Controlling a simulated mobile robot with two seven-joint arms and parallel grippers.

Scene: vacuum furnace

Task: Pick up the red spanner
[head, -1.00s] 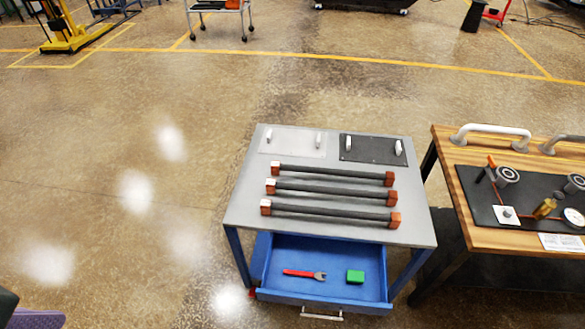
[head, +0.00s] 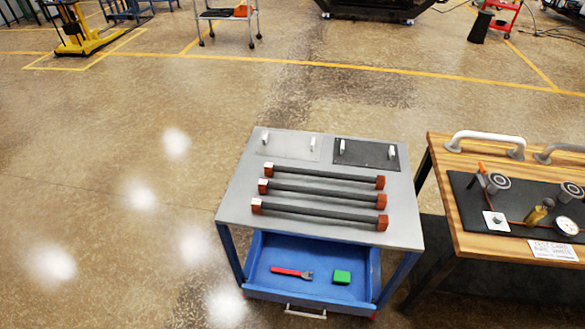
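The red spanner (head: 292,272) lies flat in the open blue drawer (head: 262,292) of a grey-topped table. Its red handle points left and its grey jaw points right. A green block (head: 341,277) lies to its right in the same drawer, apart from it. Neither of my grippers shows in the head view.
The grey tabletop (head: 230,205) above the drawer carries several dark rods with red end blocks, plus a light and a dark plate with white handles. A wooden bench (head: 440,150) with gauges stands close on the right. The floor at left is clear.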

